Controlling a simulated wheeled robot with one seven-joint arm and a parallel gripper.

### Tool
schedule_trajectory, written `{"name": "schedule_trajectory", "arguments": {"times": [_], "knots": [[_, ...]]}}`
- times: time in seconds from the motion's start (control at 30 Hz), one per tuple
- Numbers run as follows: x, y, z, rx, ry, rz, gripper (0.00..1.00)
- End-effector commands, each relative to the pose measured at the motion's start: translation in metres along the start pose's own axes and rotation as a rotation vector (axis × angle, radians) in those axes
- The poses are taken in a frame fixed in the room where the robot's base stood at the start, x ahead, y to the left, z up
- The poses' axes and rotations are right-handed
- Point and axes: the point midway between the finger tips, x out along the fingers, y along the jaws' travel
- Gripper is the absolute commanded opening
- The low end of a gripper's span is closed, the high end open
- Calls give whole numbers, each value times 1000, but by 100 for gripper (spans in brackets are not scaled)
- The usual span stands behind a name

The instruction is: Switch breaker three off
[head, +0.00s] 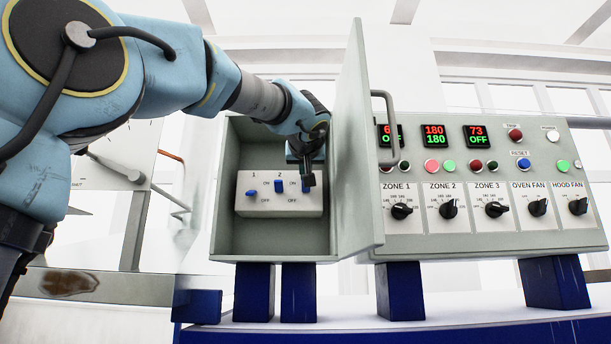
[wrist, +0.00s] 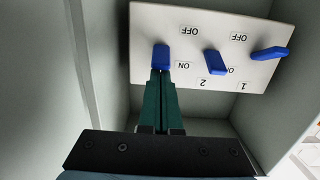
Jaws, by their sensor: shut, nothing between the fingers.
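The breaker panel (head: 290,207) is a white plate with blue levers inside an open grey box. It appears upside down in the wrist view (wrist: 205,15). Breaker three's lever (wrist: 161,56) is at the left there, beside its ON and OFF labels. My gripper (wrist: 160,74) is shut and empty, its green fingertips at the ON-side end of that lever; I cannot tell if they touch. In the head view my gripper (head: 308,183) largely hides breaker three. Breaker two's lever (head: 279,186) points toward ON. Breaker one's lever (head: 251,194) sits lower.
The open box door (head: 352,150) with its handle (head: 391,130) stands just right of my gripper. The box's side wall (head: 224,190) bounds the left. Further right is a control panel (head: 480,240) with knobs, buttons and displays.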

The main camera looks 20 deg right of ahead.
Motion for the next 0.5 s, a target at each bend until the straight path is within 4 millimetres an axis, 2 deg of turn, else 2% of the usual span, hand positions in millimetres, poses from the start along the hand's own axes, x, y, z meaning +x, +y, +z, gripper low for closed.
{"name": "schedule_trajectory", "arguments": {"times": [0.07, 0.5], "knots": [[0, 0, 7, -1, 14, 1, 0], [-1, 0, 6, -2, 61, 0, 0]]}}
